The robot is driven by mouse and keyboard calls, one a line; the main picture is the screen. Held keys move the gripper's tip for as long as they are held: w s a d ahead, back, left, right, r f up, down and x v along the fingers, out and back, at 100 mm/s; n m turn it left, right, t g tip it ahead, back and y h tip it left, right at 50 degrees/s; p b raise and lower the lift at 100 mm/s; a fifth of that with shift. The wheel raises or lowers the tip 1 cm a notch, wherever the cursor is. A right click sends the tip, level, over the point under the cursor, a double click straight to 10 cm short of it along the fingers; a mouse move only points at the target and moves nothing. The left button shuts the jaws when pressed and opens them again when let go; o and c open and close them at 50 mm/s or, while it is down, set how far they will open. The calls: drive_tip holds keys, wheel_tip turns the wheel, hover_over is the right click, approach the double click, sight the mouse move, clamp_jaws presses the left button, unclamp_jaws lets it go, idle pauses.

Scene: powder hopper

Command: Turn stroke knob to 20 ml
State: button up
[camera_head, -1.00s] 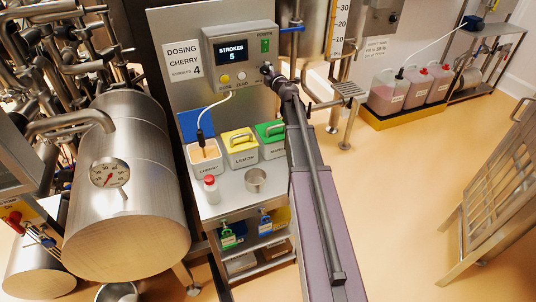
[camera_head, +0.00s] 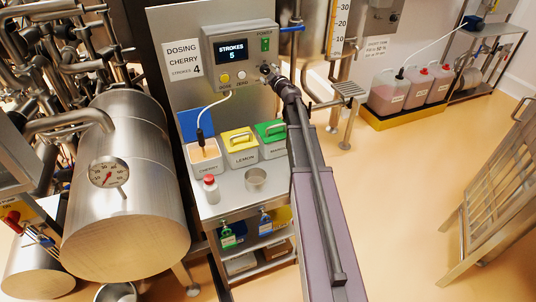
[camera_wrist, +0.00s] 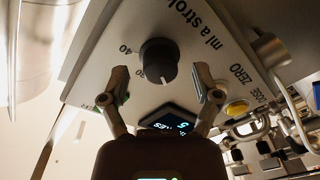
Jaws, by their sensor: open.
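The stroke knob (camera_wrist: 158,62) is a round black dial on the grey panel, beside the lettering "ml a stroke". In the wrist view its white mark points down the picture. In the head view my gripper (camera_head: 273,76) is at the control box's lower right corner and the knob is hard to make out. The display (camera_head: 231,51) reads "STROKES 5".
The control box carries a yellow button (camera_head: 225,78), a pale button (camera_head: 242,76) and a green switch (camera_head: 265,44). A card (camera_head: 184,62) reads "DOSING CHERRY STROKES 4".

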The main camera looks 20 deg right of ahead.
drive_tip(key=s, duration=1.3)
drive_tip(key=s+a+f+m+g+h+b, duration=0.2)
drive_tip(key=s+a+f+m+g, duration=0.3)
drive_tip(key=f, duration=0.4)
drive_tip(key=s+a+f+m+g+h+b, duration=0.2)
drive_tip(key=s+a+f+m+g+h, duration=0.2)
drive_tip(key=f, duration=0.5)
drive_tip(key=s+a+m+g, duration=0.2)
drive_tip(key=shift+s+a+m+g, duration=0.15)
drive_tip(key=shift+s+m+g, duration=0.1)
drive_tip(key=shift+m+g, duration=0.05)
idle(0.4)
idle(0.4)
